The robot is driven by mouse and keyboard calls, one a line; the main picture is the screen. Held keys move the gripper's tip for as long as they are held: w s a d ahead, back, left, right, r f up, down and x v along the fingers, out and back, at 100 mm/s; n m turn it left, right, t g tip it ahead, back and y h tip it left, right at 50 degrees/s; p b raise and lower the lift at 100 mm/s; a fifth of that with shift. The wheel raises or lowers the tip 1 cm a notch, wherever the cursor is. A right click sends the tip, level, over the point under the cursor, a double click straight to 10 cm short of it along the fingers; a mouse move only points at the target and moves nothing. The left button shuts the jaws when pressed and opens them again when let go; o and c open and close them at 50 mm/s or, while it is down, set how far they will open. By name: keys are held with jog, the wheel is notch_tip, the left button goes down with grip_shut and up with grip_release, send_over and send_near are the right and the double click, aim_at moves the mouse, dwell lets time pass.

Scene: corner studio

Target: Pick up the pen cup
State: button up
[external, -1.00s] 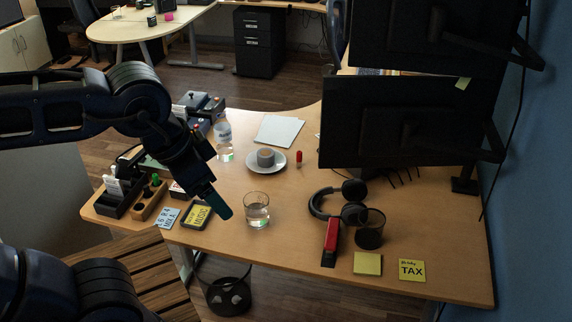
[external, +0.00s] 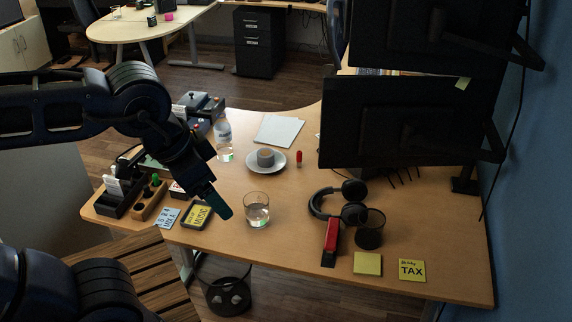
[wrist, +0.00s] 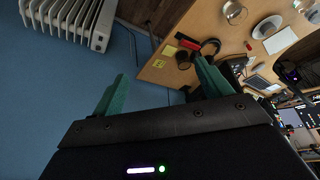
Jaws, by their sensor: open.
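The pen cup (external: 370,230) is a dark, round, mesh-like cup standing upright near the front right of the wooden desk, beside black headphones. It looks empty. In the wrist view the pen cup (wrist: 183,60) is small, beyond the fingers and near the desk edge.
Headphones (external: 323,203) and a red stapler (external: 331,238) are close to the cup's left. A drinking glass (external: 257,212) stands between gripper and cup. Yellow notes (external: 367,264) lie in front. A large monitor (external: 400,125) overhangs behind. A wall (external: 530,200) is at right.

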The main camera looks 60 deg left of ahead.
jog(key=o, duration=0.4)
jog(key=n+g+h, duration=0.2)
jog(key=n+h, duration=0.2)
jog(key=n, duration=2.2)
send_over(369, 228)
jog(key=a, duration=0.5)
notch_tip(369, 228, down, 33)
jog(key=shift+y, duration=0.3)
jog(key=shift+w+x, duration=0.2)
jog(key=shift+x, duration=2.45)
jog(key=shift+w+x, duration=0.2)
jog(key=shift+x, duration=2.4)
